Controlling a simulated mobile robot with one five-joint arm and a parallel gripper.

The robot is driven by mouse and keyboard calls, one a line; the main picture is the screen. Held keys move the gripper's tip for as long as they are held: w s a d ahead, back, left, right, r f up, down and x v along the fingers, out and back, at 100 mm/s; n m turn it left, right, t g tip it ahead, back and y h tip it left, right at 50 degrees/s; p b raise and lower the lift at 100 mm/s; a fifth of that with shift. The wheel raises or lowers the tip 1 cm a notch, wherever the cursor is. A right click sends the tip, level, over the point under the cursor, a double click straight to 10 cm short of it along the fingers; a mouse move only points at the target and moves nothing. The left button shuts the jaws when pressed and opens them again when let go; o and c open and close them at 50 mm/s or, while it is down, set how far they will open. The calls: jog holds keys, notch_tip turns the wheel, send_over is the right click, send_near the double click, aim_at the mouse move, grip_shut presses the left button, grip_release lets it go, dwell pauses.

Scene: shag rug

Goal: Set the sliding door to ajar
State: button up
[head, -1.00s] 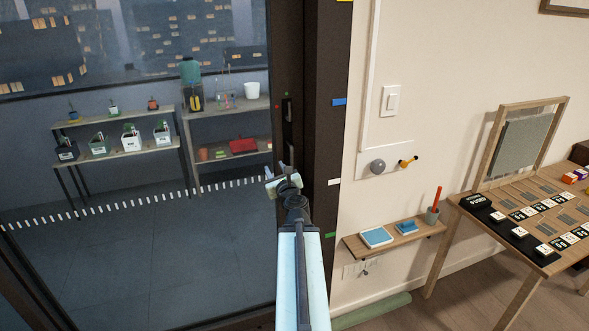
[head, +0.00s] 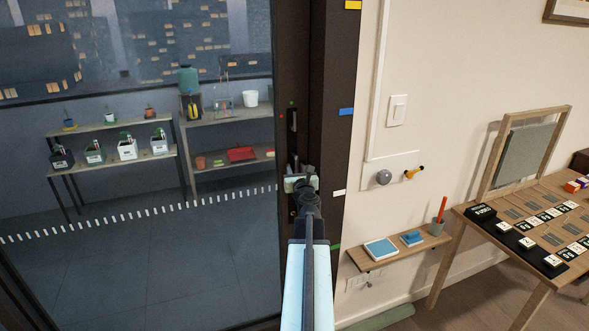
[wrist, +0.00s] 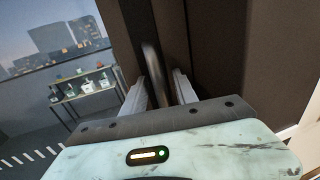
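The sliding door is a large glass panel (head: 140,150) with a dark stile (head: 291,85) along its right side, against a dark jamb (head: 328,100). A slim upright handle (head: 293,121) sits on the stile. In the wrist view a curved metal handle bar (wrist: 152,65) stands between my fingers. My gripper (head: 301,180) is in front of the stile, just below the visible upper part of the handle. In the wrist view my gripper (wrist: 160,82) is open, one finger on each side of the bar. I cannot tell whether either finger touches it.
Yellow, blue (head: 346,112), white and green marks run down the jamb. Right of it are a wall plate with a grey knob (head: 383,177), a small shelf (head: 400,249) and a wooden desk (head: 500,225). Shelves with pots (head: 115,160) stand behind the glass.

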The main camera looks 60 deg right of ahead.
jog(key=shift+s+a, duration=0.2)
jog(key=shift+s, duration=0.15)
jog(key=shift+s+a+r, duration=0.1)
jog(key=shift+s+r, duration=0.05)
jog(key=c, duration=0.4)
grip_shut()
jog(key=shift+r, duration=0.1)
dwell(0.4)
